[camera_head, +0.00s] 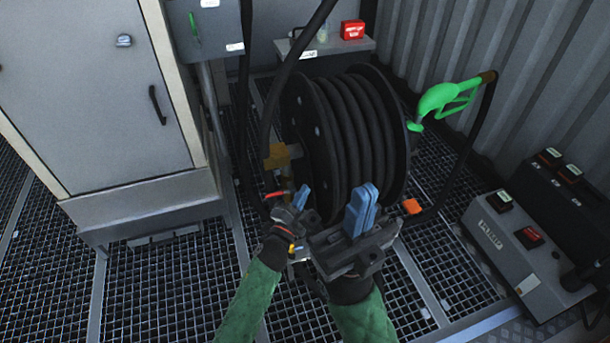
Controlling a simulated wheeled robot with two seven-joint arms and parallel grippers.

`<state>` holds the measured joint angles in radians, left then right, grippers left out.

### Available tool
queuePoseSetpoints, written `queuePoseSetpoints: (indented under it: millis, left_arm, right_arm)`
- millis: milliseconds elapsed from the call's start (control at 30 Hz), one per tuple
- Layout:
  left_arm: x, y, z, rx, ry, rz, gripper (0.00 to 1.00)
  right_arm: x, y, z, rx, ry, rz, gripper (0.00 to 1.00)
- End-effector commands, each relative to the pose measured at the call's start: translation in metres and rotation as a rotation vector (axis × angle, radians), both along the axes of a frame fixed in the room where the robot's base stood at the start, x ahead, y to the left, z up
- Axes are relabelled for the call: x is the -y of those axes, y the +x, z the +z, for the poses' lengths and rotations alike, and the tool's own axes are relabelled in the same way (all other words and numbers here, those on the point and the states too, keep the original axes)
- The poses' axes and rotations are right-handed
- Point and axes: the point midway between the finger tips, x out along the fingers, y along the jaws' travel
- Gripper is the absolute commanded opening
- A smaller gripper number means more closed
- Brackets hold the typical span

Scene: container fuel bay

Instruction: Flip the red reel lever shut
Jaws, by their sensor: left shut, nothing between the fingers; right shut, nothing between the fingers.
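The red reel lever (275,194) shows as a small red bar at the lower left of the hose reel (345,135), below a brass fitting (278,156). My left gripper (301,196) has blue fingertips and is shut, just right of the lever's visible part. Whether it touches the lever I cannot tell, and part of the lever may be hidden behind the gripper. My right gripper (362,208) is shut and empty, in front of the lower part of the reel.
A green fuel nozzle (447,97) hangs right of the reel. An orange block (411,206) sits at the reel's lower right. A grey cabinet (95,90) stands left. The grating floor (170,285) is open at lower left.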

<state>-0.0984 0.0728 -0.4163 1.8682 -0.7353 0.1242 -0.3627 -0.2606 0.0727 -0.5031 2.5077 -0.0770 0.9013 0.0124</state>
Motion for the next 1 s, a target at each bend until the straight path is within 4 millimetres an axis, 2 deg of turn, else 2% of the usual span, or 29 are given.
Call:
queuePoseSetpoints:
  millis: [600, 1000]
  left_arm:
    - [0.008, -0.036, 0.092, 0.113, -0.289, -0.205, 0.0]
    - [0.005, -0.068, 0.142, 0.186, -0.444, -0.33, 0.0]
  right_arm:
    - [0.0, 0.0, 0.0, 0.0, 0.0, 0.0, 0.0]
    - [0.0, 0.0, -0.004, 0.0, 0.0, 0.0, 0.0]
